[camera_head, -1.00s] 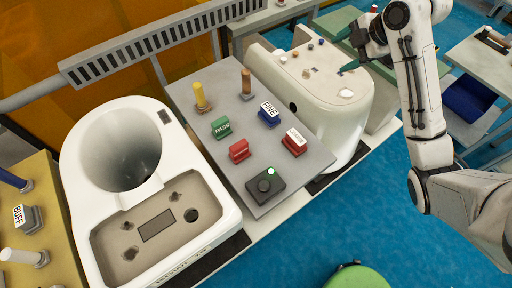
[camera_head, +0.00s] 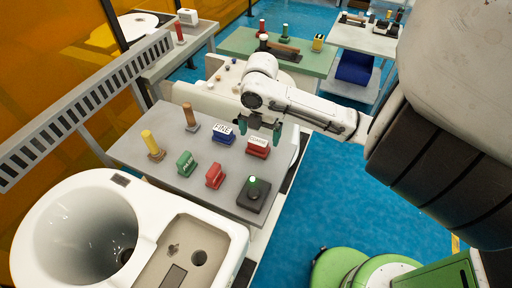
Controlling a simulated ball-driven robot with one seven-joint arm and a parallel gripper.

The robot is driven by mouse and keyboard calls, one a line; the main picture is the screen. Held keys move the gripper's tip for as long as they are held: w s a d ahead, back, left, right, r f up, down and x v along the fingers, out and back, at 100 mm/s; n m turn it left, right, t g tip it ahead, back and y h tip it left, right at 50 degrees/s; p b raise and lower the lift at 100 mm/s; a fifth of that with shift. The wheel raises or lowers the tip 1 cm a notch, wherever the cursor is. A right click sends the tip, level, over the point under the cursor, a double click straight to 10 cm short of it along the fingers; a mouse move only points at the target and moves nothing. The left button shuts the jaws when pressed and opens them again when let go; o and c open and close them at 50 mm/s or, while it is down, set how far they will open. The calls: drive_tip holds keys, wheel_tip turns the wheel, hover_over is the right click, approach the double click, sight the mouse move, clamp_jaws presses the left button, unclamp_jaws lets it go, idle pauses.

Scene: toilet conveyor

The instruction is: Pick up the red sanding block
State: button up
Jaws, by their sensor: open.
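The red sanding block (camera_head: 258,148), with a white label on top that seems to read COARSE, sits on the grey table (camera_head: 150,180) near its right edge. My gripper (camera_head: 259,126) is open, its dark green fingertips spread apart just behind and above that block in the picture. I see nothing between the fingers. Whether they touch the block cannot be told. A second red block (camera_head: 214,177) with a handle-like top stands nearer the front.
A blue FINE block (camera_head: 223,134), a green PASS stamp (camera_head: 186,164), yellow-handled (camera_head: 151,143) and brown-handled (camera_head: 190,116) tools, and a black button box (camera_head: 253,194) share the table. A white toilet body (camera_head: 65,195) stands at front left.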

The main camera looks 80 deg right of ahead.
sight(258, 141)
drive_tip(key=shift+w+a+f+p, duration=0.1)
drive_tip(key=shift+f+p, duration=0.1)
drive_tip(key=shift+f, duration=0.75)
drive_tip(key=shift+w+d+f+p, duration=0.1)
drive_tip(key=shift+f+p, duration=0.1)
drive_tip(key=shift+f, duration=0.7)
drive_tip(key=shift+w+a+f+p, duration=0.1)
drive_tip(key=shift+f+p, duration=0.1)
drive_tip(key=shift+f, duration=0.75)
drive_tip(key=shift+c, duration=0.5)
drive_tip(key=c, duration=1)
